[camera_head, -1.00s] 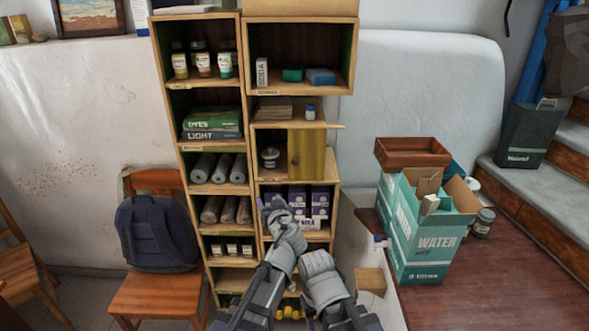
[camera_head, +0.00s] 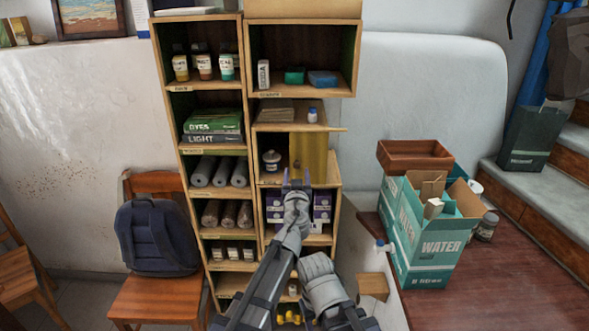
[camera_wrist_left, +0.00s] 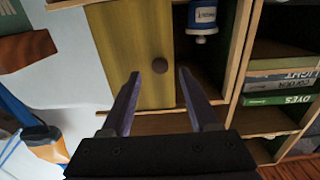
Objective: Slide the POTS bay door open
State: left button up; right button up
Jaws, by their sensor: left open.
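The yellow-olive sliding door (camera_head: 309,150) covers the right part of a bay in the middle of the shelf unit. The bay's left part is open and shows a white jar (camera_head: 271,160). My left gripper (camera_head: 296,176) is open in front of the door's lower part. The bay's label is not readable. My right gripper is not in view.
Purple boxes (camera_head: 322,204) fill the bay below. Dye boxes (camera_head: 212,122) and rolls (camera_head: 202,170) fill the left column. A chair with a backpack (camera_head: 157,235) stands at left. A teal water carton (camera_head: 428,250) stands on the table (camera_head: 500,275) at right.

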aim_at(297, 166)
pick_arm(q)
jog(key=w, duration=0.3)
jog(key=shift+w, duration=0.2)
jog(key=shift+s, duration=0.1)
grip_shut()
dwell(1.2)
